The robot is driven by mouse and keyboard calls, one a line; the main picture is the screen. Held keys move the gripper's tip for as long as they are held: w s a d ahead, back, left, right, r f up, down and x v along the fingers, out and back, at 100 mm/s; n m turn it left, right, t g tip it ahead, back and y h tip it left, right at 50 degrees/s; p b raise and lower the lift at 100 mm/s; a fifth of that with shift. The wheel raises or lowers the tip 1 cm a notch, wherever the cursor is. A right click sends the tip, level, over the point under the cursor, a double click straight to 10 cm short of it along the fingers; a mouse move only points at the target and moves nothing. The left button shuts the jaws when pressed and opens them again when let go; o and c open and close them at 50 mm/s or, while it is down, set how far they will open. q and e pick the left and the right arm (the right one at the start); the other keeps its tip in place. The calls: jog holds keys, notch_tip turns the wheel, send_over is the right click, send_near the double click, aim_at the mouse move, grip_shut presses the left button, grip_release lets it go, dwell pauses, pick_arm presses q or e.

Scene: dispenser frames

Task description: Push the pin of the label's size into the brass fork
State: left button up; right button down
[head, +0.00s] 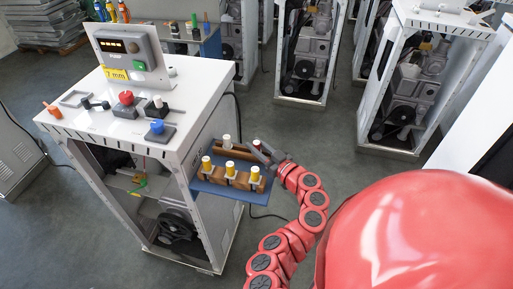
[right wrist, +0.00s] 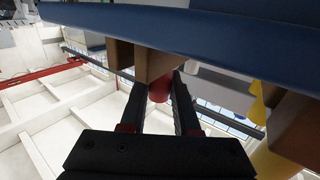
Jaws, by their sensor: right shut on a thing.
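A yellow label (head: 115,74) on top of the white cabinet reads "7 mm". A blue shelf (head: 215,190) on the cabinet's side carries brown pin blocks. Several yellow-topped pins (head: 229,168) stand in the front block; a white-topped pin (head: 226,140) stands in the rear one. The red pin (right wrist: 159,90) also shows between the fingers (right wrist: 158,100) in the right wrist view, close against a brown block. I cannot make out the brass fork for certain. My left gripper is out of view.
The cabinet top (head: 75,114) holds a red button (head: 126,98), a blue button (head: 157,127) and a display box (head: 125,48). The cabinet's front is open, with dark machinery inside. Other white machine frames (head: 400,95) stand behind. Grey floor lies right of the shelf.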

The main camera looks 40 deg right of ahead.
aim_at(256, 143)
jog(key=shift+r, duration=0.15)
dwell(0.3)
jog(key=shift+r+b, duration=0.5)
jog(key=shift+b, duration=0.05)
notch_tip(256, 143, up, 2)
jog(key=shift+a+r+b, duration=0.1)
jog(key=shift+b, duration=0.6)
jog(key=s+b, duration=0.1)
jog(key=s, duration=0.1)
jog(key=s+b, duration=0.1)
jog(key=s, duration=0.2)
jog(key=s+a+b, duration=0.1)
jog(key=s, duration=0.2)
jog(key=shift+r, duration=0.2)
jog(key=s+a+r+p, duration=0.1)
jog(key=s+p, duration=0.3)
jog(key=s, duration=0.4)
jog(key=shift+a+p, duration=0.15)
jog(key=shift+p, duration=0.15)
jog(key=shift+w, duration=0.1)
